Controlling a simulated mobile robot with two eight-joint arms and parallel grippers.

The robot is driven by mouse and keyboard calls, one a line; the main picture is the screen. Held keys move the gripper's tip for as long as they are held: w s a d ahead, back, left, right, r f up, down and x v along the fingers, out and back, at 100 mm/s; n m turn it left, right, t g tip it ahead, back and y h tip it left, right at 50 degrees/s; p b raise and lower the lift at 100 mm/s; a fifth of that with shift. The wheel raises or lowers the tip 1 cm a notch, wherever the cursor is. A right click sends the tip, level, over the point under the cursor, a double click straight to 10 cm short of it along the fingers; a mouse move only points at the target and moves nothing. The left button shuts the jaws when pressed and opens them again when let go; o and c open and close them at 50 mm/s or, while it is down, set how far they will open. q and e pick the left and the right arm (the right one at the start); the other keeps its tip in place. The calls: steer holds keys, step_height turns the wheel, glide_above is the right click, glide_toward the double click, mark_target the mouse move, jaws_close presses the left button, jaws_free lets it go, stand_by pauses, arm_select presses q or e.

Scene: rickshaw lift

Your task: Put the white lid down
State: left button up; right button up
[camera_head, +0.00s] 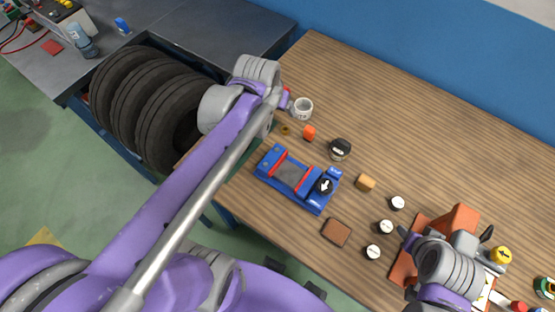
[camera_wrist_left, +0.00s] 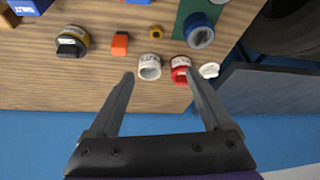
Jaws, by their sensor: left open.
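A small white lid-like round piece (camera_wrist_left: 209,70) lies flat on the wooden table near its edge, in the left wrist view. My left gripper (camera_wrist_left: 160,77) is open and empty, its fingers spread over the table. The lid is just right of the right finger, outside the jaws. A white jar (camera_wrist_left: 149,67) and a red jar with a white top (camera_wrist_left: 181,70) show between the fingers. In the head view the white jar (camera_head: 303,107) stands beside my left wrist, which hides the lid. My right gripper (camera_head: 450,243) is over an orange-brown stand; its jaw opening is unclear.
A blue fixture (camera_head: 296,180) sits mid-table near the front edge. A black-topped jar (camera_head: 340,149), orange block (camera_head: 309,132) and several white-capped jars (camera_head: 385,227) stand around it. Tyres (camera_head: 150,105) are left of the table. The table's back (camera_head: 430,130) is clear.

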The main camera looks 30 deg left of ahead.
arm_select(q)
steer(key=s+d+f, duration=0.2)
steer(key=s+d, duration=0.1)
steer(key=s, duration=0.3)
steer(key=s+d+f+m, duration=0.1)
steer(key=s+d+f, duration=0.2)
steer(key=s, duration=0.3)
steer(key=shift+d+m+t+h, duration=0.3)
steer(key=shift+d+h, duration=0.1)
steer(key=shift+d, duration=0.1)
